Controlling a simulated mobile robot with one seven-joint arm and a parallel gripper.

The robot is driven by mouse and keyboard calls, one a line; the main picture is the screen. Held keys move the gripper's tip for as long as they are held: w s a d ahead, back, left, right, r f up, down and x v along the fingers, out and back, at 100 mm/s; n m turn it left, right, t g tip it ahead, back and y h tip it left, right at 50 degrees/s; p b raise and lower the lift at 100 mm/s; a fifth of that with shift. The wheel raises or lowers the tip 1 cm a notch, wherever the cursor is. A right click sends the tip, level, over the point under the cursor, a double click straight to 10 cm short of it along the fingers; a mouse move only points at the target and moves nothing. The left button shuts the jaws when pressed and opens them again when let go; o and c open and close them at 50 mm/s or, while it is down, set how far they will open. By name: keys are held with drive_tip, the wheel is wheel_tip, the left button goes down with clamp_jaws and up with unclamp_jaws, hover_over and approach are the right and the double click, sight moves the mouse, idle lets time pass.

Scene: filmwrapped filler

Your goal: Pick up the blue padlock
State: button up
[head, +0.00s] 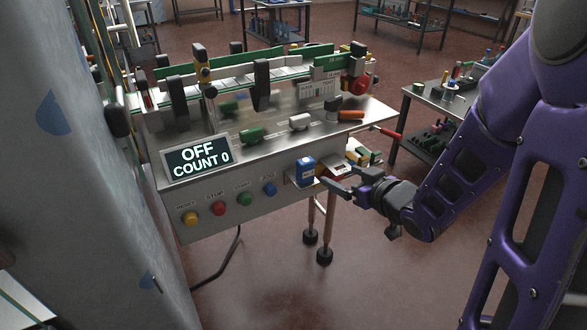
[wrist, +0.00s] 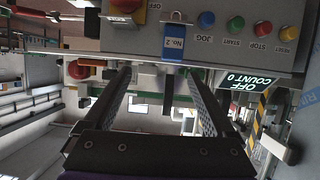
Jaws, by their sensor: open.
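The blue padlock (head: 305,171) has a white label and hangs at the right end of the front panel of the steel machine (head: 262,190). In the upside-down wrist view, the padlock (wrist: 173,43) reads "No. 2" and shows a pale shackle. My gripper (head: 334,180) is just right of the padlock in the head view. In the wrist view, my gripper (wrist: 160,82) is open and empty. The padlock lies above its fingertips in that picture, not between the fingers.
Reset, stop, start and jog buttons line the panel, left of the padlock; the blue jog button (head: 269,188) is nearest. A red OFF knob (wrist: 125,5) is close to the padlock. A side table (head: 440,98) stands right. Floor (head: 375,270) is clear below my gripper.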

sight(308, 171)
drive_tip(key=x, duration=0.3)
drive_tip(key=s+a+b+x, duration=0.1)
drive_tip(key=x, duration=0.3)
drive_tip(key=f+b+x, duration=0.1)
drive_tip(key=x, duration=0.3)
drive_tip(key=shift+s+a, duration=0.15)
drive_tip(key=shift+a, duration=0.35)
drive_tip(key=shift+x, duration=3.15)
drive_tip(key=shift+r, duration=0.15)
clamp_jaws()
